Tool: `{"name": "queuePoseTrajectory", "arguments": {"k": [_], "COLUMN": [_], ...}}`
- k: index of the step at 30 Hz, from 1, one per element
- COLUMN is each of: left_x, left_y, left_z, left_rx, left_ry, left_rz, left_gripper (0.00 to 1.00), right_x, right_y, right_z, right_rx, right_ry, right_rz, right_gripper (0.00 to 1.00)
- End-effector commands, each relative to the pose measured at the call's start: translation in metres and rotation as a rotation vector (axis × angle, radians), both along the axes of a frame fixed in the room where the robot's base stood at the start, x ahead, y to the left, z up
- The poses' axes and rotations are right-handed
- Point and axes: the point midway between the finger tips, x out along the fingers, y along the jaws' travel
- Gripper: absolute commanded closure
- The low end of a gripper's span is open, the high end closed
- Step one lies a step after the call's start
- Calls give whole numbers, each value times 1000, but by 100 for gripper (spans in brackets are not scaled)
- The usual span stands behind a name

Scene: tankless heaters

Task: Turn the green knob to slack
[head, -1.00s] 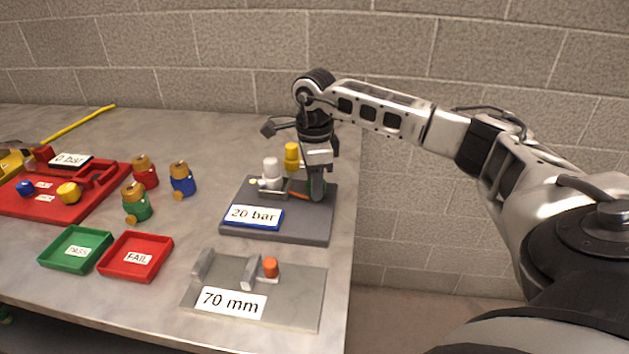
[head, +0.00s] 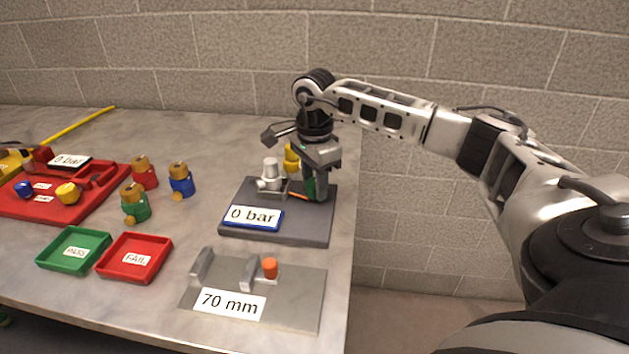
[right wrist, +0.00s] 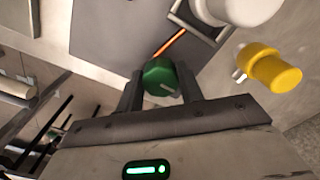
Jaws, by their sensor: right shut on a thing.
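The green knob (right wrist: 159,77) sits between the fingers of my right gripper (right wrist: 163,90) in the right wrist view. My right gripper (head: 314,188) is shut on it at the right side of the dark grey test plate (head: 290,232). In the head view the knob (head: 309,187) is mostly hidden by the fingers. An orange strip (right wrist: 171,44) runs from the knob toward the white fitting. The blue-framed display (head: 254,217) on the plate reads "0 bar". My left gripper is not clearly in view.
A white fitting (head: 270,174) and a yellow part (head: 291,157) stand beside the gripper. In front lies a grey plate (head: 300,304) marked "70 mm" with an orange knob. Green (head: 47,262) and red (head: 105,268) trays, several coloured valves and a red fixture (head: 76,206) are at left.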

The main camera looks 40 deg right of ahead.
Motion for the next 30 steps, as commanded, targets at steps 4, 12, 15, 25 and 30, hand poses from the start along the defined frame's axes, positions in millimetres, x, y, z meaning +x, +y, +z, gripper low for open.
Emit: {"name": "queuePoseTrajectory", "arguments": {"k": [4,12,15,25,30], "left_x": [2,3,3,2,0], "left_y": [0,0,0,0,0], "left_z": [2,2,2,-2,-5], "left_rx": [0,0,0,-1,-1], "left_ry": [-5,-7,-8,-6,1], "left_rz": [0,0,0,0,0], "left_gripper": [41,41,41,41,41], "right_x": [1,1,0,2,2], "right_y": [0,0,0,0,0], "right_z": [2,1,1,39,82], "right_rx": [2,1,1,1,1], "right_ry": [-6,-3,-2,-8,-9], "right_rz": [-2,-2,-2,-2,-1], "right_gripper": [86,41,41,41,41]}}
